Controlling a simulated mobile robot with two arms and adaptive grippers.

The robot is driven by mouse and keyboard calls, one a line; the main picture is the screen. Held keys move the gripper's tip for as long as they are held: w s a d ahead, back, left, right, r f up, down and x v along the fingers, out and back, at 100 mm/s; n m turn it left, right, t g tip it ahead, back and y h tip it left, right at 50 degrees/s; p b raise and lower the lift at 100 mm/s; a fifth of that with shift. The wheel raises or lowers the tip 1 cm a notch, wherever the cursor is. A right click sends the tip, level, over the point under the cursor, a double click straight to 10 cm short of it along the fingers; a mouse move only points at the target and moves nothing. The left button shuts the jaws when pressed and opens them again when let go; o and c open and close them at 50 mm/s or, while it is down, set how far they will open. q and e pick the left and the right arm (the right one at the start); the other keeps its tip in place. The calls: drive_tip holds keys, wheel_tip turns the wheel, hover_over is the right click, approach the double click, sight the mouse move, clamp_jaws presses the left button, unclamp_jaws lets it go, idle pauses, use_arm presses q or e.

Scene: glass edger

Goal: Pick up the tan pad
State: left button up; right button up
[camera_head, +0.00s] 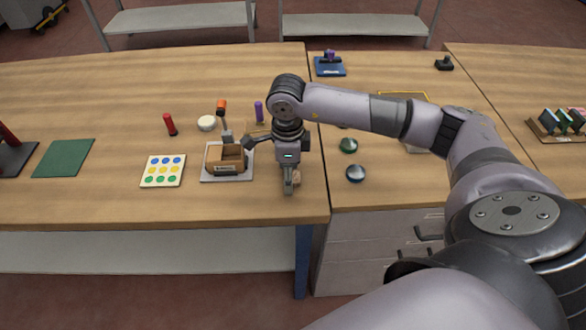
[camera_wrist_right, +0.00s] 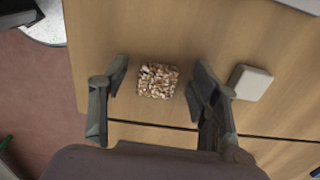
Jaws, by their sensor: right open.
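A small square pad (camera_wrist_right: 157,80) with a mottled tan, brown and white surface lies on the wooden bench in the right wrist view. It is the likeliest match for the tan pad. My right gripper (camera_wrist_right: 160,66) is open, with one finger on each side of the pad and a gap on both sides. In the head view, my right gripper (camera_head: 289,186) points down near the bench's front edge. Part of a small tan block (camera_head: 297,178) shows beside its fingers, the rest hidden. My left gripper is in neither view.
A pale square block (camera_wrist_right: 251,83) lies just beyond the right finger in the wrist view. Two round knobs (camera_head: 355,173) (camera_head: 348,145) stand to the right.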

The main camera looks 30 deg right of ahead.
drive_tip(key=shift+c, duration=0.2)
drive_tip(key=c, duration=0.8)
drive_tip(key=shift+o, duration=0.2)
